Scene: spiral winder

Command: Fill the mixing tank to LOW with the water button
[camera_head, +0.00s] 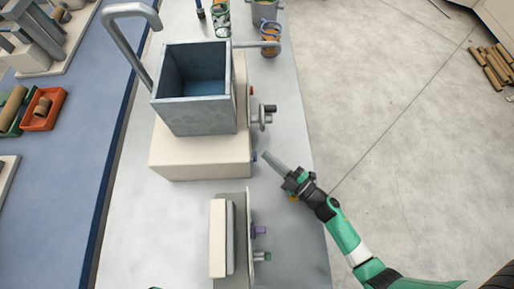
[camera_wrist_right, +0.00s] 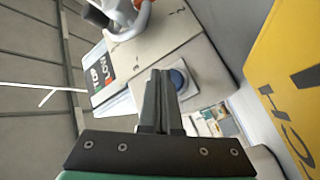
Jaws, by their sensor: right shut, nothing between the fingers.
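The mixing tank (camera_head: 195,115) is a grey, open-topped box on a cream base (camera_head: 190,158). Its inside floor looks bluish; I cannot read a water level. A small blue button (camera_head: 256,156) sticks out of the base's right side. It shows in the right wrist view as a round blue button (camera_wrist_right: 178,79) in a pale surround. My right gripper (camera_head: 266,155) is shut and empty, its tips just right of the blue button. In the wrist view the shut fingers (camera_wrist_right: 160,80) are beside the button and partly overlap it; contact cannot be told.
A bent grey pipe (camera_head: 138,45) stands left of the tank. A valve handle (camera_head: 265,117) and red button (camera_head: 252,90) are on its right. A cream unit (camera_head: 220,235) with a purple knob (camera_head: 260,231) stands in front. A yellow panel (camera_wrist_right: 285,75) is close in the wrist view.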

